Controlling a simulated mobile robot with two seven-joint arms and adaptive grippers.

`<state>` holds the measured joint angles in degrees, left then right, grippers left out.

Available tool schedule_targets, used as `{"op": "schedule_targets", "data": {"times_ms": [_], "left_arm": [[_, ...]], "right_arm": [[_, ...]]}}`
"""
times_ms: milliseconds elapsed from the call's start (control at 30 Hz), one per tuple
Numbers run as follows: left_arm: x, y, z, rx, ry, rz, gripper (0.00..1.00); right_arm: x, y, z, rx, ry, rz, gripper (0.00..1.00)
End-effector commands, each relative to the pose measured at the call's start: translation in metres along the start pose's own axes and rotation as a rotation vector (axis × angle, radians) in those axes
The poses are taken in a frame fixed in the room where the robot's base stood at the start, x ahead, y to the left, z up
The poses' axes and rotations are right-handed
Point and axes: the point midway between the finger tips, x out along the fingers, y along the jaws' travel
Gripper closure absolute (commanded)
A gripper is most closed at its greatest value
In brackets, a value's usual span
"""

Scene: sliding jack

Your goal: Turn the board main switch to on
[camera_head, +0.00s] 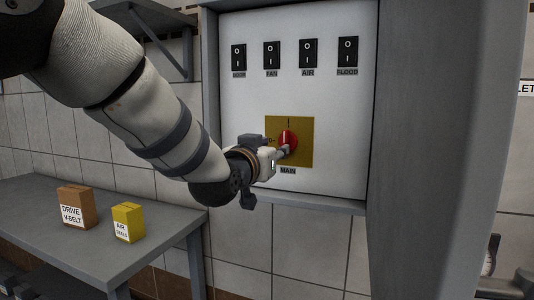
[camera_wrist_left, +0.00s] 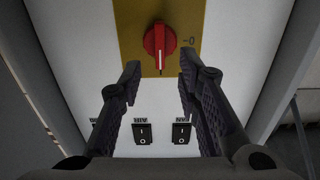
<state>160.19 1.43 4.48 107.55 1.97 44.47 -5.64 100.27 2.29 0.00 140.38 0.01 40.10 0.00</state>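The board main switch is a red rotary knob (camera_head: 288,139) on a yellow plate (camera_head: 304,156), above the label MAIN. In the left wrist view, which is upside down to the board, the knob (camera_wrist_left: 160,44) stands upright with its white line pointing down. In the head view the line points up to the mark above the knob, and the 0 mark is at its left. My left gripper (camera_head: 285,151) is in front of the knob, its arm partly covering the plate. In the wrist view its fingers (camera_wrist_left: 160,72) are apart, with nothing between the tips. My right gripper is not in view.
Several black rocker switches (camera_head: 272,55) run along the board's top. The grey cabinet frame (camera_head: 212,70) edges the board. A grey table (camera_head: 60,220) at the left holds an orange DRIVE V-BELT box (camera_head: 76,207) and a yellow box (camera_head: 128,222). A shelf is above.

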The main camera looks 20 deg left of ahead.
Motion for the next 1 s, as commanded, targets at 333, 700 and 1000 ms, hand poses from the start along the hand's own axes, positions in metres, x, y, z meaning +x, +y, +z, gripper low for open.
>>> {"op": "schedule_targets", "data": {"times_ms": [333,700,1000], "left_arm": [[-0.045,0.0,0.0,0.0,0.0,0.0,0.69],[-0.044,0.0,0.002,0.0,-0.004,0.0,0.69],[-0.084,-0.002,0.217,-0.023,-0.464,0.0,0.69]], "right_arm": [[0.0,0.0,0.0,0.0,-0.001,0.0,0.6],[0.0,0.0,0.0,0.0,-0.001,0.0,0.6],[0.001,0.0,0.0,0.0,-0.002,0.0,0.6]]}}
